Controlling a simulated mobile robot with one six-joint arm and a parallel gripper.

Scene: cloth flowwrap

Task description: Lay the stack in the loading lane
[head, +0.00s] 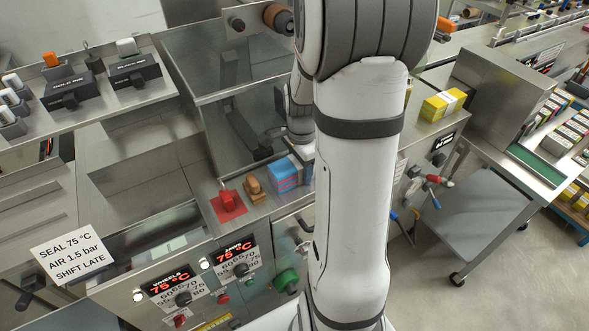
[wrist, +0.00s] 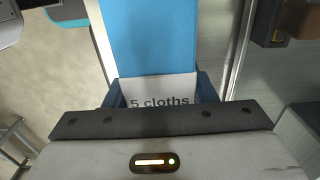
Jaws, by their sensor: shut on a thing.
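In the wrist view a blue cloth stack (wrist: 150,40) with a white band (wrist: 150,88) reading "5 cloths" is in my gripper (wrist: 160,93). A dark blue finger pad shows on each side of the band. The stack's far end runs out of the top of the view. In the head view my arm hides most of the middle, and I cannot make out my fingertips there. A blue block with a reddish stripe (head: 286,174) shows at the edge of my arm; I cannot tell if it is the held stack. I cannot identify the loading lane with certainty.
A red stamp-like piece (head: 228,200) and a brown piece (head: 254,189) stand on the steel ledge. Below are red displays and knobs (head: 183,299). Yellow packs (head: 442,105) lie on a bench at right. A steel edge (wrist: 238,50) runs close right of the stack.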

